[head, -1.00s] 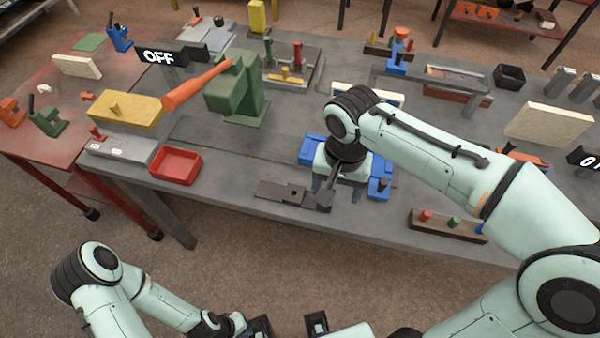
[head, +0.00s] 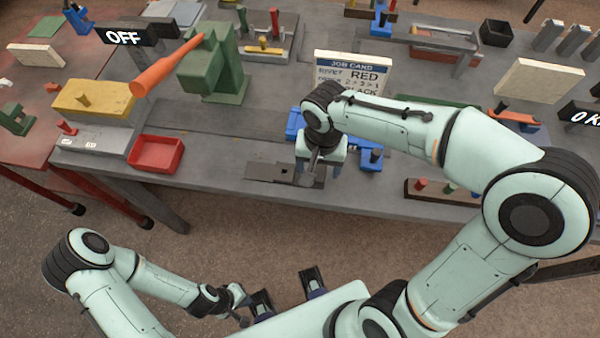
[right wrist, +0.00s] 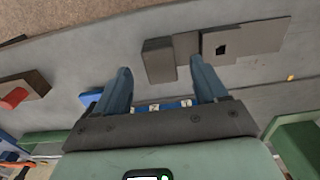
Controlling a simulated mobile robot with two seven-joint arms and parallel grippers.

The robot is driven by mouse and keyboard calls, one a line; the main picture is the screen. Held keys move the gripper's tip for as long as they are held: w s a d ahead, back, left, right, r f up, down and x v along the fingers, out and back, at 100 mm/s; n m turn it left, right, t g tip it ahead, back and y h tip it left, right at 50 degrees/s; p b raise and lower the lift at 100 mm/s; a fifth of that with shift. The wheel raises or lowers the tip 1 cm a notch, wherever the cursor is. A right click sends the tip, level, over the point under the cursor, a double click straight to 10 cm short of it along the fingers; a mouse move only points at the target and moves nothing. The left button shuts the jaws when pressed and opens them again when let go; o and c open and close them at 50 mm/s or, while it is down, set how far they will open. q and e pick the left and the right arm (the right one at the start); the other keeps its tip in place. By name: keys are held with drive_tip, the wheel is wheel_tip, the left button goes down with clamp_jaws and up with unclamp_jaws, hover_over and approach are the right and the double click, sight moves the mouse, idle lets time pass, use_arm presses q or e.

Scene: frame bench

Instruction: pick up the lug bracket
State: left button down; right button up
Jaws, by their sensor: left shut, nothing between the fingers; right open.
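The lug bracket seems to be the dark grey flat piece (head: 262,171) with a square hole and a raised block at one end. It lies near the bench's front edge. In the right wrist view it (right wrist: 252,40) is beyond the fingertips, with its block towards the gap between them. My right gripper (head: 320,168) is open and empty, pointing down by the block end; I cannot tell its exact height. Its two blue fingers show in the right wrist view (right wrist: 162,72). My left gripper (head: 243,319) is shut and empty, low in front of the bench.
A blue fixture (head: 372,158) is close behind and beside my right gripper. A red tray (head: 157,153) is to the left, a dark rack with coloured pegs (head: 432,190) to the right. A green press (head: 212,72) with an orange handle stands behind. A job card (head: 352,72) stands behind my right arm.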

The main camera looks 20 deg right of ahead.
sight(318, 172)
drive_tip(key=f, duration=0.4)
drive_tip(key=shift+w+d, duration=0.1)
drive_tip(key=shift+w, duration=0.1)
drive_tip(key=shift+r, duration=0.1)
clamp_jaws()
